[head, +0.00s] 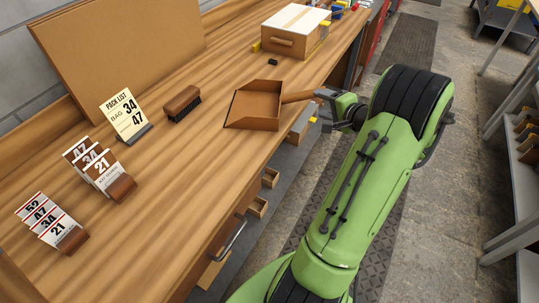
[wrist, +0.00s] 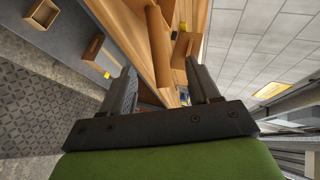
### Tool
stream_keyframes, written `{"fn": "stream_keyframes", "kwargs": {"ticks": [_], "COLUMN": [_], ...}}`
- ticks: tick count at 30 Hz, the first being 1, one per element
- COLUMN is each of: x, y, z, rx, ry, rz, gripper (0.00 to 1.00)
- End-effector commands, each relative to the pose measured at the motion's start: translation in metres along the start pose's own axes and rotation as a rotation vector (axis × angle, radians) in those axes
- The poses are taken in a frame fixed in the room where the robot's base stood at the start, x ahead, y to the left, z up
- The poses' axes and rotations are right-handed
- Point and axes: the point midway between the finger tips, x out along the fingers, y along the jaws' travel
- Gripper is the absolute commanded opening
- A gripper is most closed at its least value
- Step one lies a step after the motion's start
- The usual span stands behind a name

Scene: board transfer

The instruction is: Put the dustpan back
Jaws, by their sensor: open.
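The brown dustpan (head: 255,107) lies on the wooden workbench near its front edge, with its handle (head: 297,97) pointing right toward my gripper. My gripper (head: 326,97) is open at the end of the handle. In the wrist view, the brown handle (wrist: 159,45) runs up between the two dark fingers of my gripper (wrist: 160,72), with space visible on both sides. The head view is too small to tell whether the fingers touch the handle. A dark-bristled brush (head: 183,103) lies on the bench left of the dustpan.
The workbench (head: 200,190) has free room in front of the brush. A "PACK LIST" card (head: 125,115) and number-card holders (head: 100,172) stand at left. A white-topped wooden box (head: 295,30) stands at the back. Open drawers (head: 257,207) jut out below the front edge.

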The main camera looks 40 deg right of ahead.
Motion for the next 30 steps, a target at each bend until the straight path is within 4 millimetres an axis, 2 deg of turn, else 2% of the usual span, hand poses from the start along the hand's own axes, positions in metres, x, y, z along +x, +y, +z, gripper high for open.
{"fn": "stream_keyframes", "kwargs": {"ticks": [2,4,5,6,8,9,11,12,15,18,21,24,30], "x": [0.011,0.018,0.019,0.015,0.001,-0.013,-0.041,-0.064,-0.124,-0.174,-0.201,-0.21,-0.21], "y": [-0.025,-0.052,-0.061,-0.072,-0.083,-0.088,-0.091,-0.089,-0.075,-0.056,-0.041,-0.035,-0.035], "z": [0.036,0.089,0.116,0.151,0.201,0.233,0.275,0.299,0.337,0.348,0.347,0.345,0.344], "rx": [-0.107,-0.264,-0.341,-0.447,-0.609,-0.719,-0.883,-0.99,-1.231,-1.394,-1.478,-1.502,-1.5], "ry": [-0.079,-0.184,-0.233,-0.298,-0.387,-0.442,-0.516,-0.558,-0.635,-0.677,-0.695,-0.701,-0.699], "rz": [0.031,0.086,0.115,0.152,0.203,0.233,0.274,0.297,0.341,0.368,0.381,0.389,0.392], "gripper": [0.61,0.61,0.61,0.61,0.61,0.61,0.61,0.61,0.61,0.61,0.61,0.61,0.61]}}
